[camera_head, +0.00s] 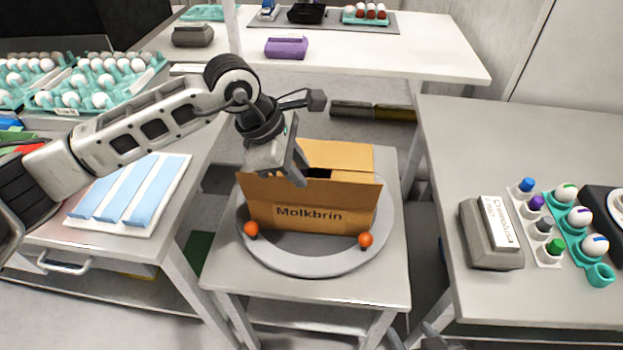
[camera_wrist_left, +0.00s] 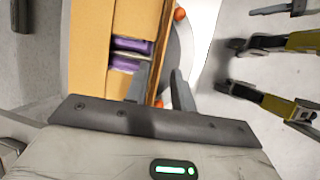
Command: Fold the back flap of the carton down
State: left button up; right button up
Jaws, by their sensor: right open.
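The brown carton (camera_head: 310,215), printed "Molkbrin", stands on a round grey turntable (camera_head: 300,266). Its back flap (camera_head: 340,155) stands raised at the far side. Its front flap (camera_head: 350,192) is also raised. The left wrist view shows side flaps (camera_wrist_left: 137,18) lying inward with a gap between them, where purple things (camera_wrist_left: 132,45) show inside. My left gripper (camera_head: 302,176) is over the carton's left part, fingers apart on either side of the front flap's edge, with no clear contact.
Two orange knobs (camera_head: 365,240) sit at the turntable's front. A left table holds egg trays (camera_head: 95,85) and blue strips (camera_head: 125,195). A right table holds a grey device (camera_head: 492,235) and capped items. A purple box (camera_head: 286,47) stands on the back table.

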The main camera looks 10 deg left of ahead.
aim_at(312, 188)
pick_arm(q)
jog(key=x, duration=0.6)
jog(key=shift+p, duration=0.35)
grip_shut()
dwell(1.1)
